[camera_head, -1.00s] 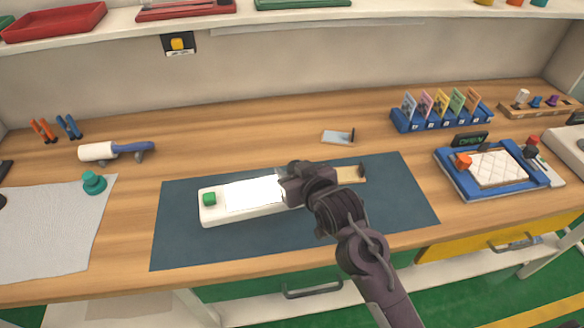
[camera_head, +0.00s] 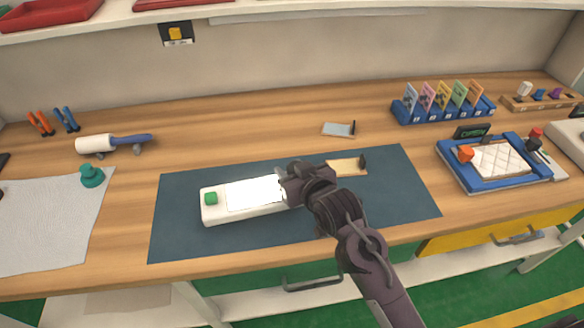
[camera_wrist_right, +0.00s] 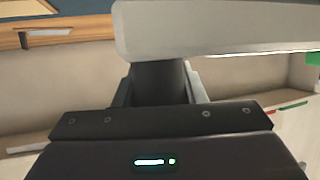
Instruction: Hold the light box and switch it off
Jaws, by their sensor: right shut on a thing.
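The light box (camera_head: 256,193) is a long white box with a bright glowing panel on top, on the dark blue mat (camera_head: 200,243). A green button (camera_head: 211,198) sits at its left end. My right gripper (camera_head: 290,186) is shut on the right end of the light box. The arm hides that end in the head view. In the right wrist view, the light box (camera_wrist_right: 220,28) spans the top as a pale block, with the gripper's dark body below it. My left gripper is not in view.
A small tan plate with a dark knob (camera_head: 346,167) lies on the mat, right of my gripper. Behind are a grey plate (camera_head: 339,129) and a blue card rack (camera_head: 445,112). A blue tray (camera_head: 492,183) is at right, a roller (camera_head: 100,144) and teal stamp (camera_head: 91,176) at left.

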